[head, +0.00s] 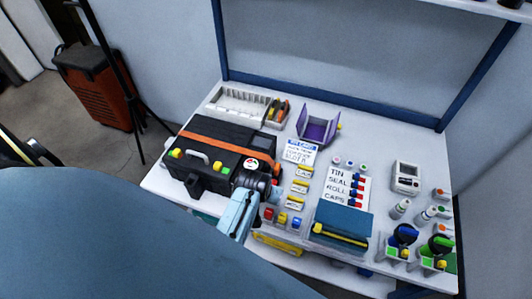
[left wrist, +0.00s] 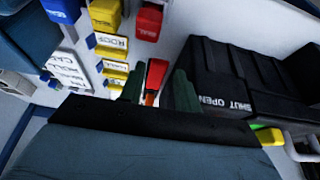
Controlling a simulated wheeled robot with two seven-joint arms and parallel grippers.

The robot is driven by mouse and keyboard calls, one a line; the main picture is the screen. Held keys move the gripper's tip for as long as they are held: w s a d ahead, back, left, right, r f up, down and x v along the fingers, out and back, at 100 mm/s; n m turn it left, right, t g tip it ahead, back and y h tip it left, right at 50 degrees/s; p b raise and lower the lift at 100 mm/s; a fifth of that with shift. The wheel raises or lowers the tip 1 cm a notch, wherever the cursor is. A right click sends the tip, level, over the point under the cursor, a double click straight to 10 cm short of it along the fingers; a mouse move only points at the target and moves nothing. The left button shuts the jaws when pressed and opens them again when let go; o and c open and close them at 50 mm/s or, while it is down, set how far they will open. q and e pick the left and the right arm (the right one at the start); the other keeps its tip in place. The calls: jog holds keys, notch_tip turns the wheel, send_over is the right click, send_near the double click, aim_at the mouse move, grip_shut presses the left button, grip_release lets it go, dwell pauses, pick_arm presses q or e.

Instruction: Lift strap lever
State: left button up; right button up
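A black case (head: 207,139) with an orange strap (head: 215,143) across its top stands at the back left of the bench. In the left wrist view the case (left wrist: 215,72) carries white SHUT and OPEN lettering. A red-orange lever (left wrist: 154,78) stands beside the case, between the two dark green fingers of my left gripper (left wrist: 157,88). The fingers are apart, with a gap visible beside the lever; its lower end is hidden by the gripper body. In the head view my left gripper (head: 262,184) is at the case's right front corner and hides the lever. My right gripper is not in view.
Yellow labelled blocks (head: 299,187) stand just right of the gripper. Red, yellow and blue bins (head: 282,218) sit in front. A teal box (head: 341,221), a purple open holder (head: 318,127) and a white meter (head: 407,177) are farther right. The bench is crowded.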

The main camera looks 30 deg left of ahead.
pick_arm(q)
jog(key=shift+w+f, duration=0.2)
jog(key=shift+f, duration=0.35)
jog(key=shift+w+a+f, duration=0.1)
jog(key=shift+w+f, duration=0.05)
jog(key=shift+f, duration=0.15)
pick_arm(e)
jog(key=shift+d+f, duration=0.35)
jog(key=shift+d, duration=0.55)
pick_arm(q)
jog(key=shift+c, duration=0.2)
